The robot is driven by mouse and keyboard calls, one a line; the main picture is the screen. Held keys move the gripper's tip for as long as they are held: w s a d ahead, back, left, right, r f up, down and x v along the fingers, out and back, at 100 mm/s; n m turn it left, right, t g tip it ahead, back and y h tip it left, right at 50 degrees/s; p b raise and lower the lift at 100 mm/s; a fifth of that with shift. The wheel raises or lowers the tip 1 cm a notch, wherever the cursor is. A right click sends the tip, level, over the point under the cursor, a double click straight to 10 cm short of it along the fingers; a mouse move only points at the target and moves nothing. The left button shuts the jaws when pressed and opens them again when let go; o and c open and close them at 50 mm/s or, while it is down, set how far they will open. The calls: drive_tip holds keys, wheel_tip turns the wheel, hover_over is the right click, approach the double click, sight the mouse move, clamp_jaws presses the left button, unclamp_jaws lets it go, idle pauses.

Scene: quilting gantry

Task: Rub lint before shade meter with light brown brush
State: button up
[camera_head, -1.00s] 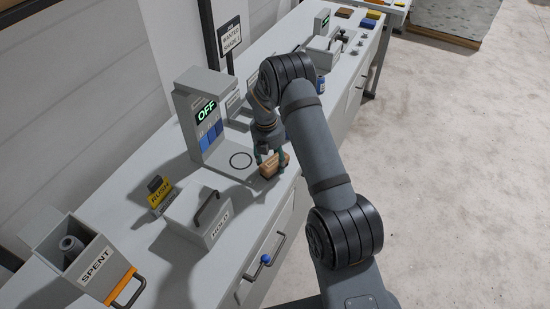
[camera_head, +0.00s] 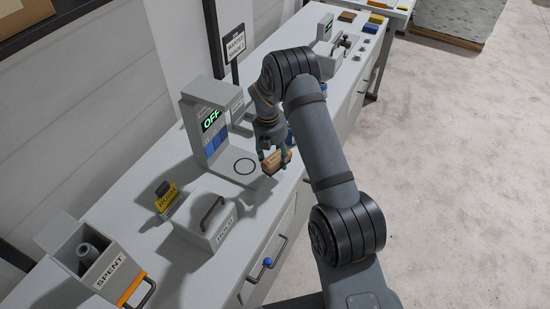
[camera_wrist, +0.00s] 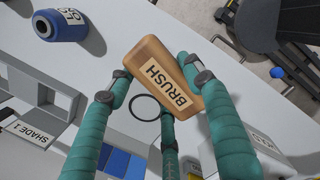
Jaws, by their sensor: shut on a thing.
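The light brown brush (camera_wrist: 162,78), with a BRUSH label, is in my gripper (camera_head: 272,153). My gripper is shut on it with green fingers, and in the wrist view the fingers sit around the block. The brush appears held just above the counter, beside the shade meter's base. I cannot make out any lint.
A SPENT bin (camera_head: 85,255) is at the near left. A blue spool (camera_wrist: 60,25) shows in the wrist view. Drawer handles line the counter front.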

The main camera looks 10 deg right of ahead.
sight(276, 154)
drive_tip(key=shift+r+p, duration=1.2)
drive_tip(key=shift+r, duration=0.3)
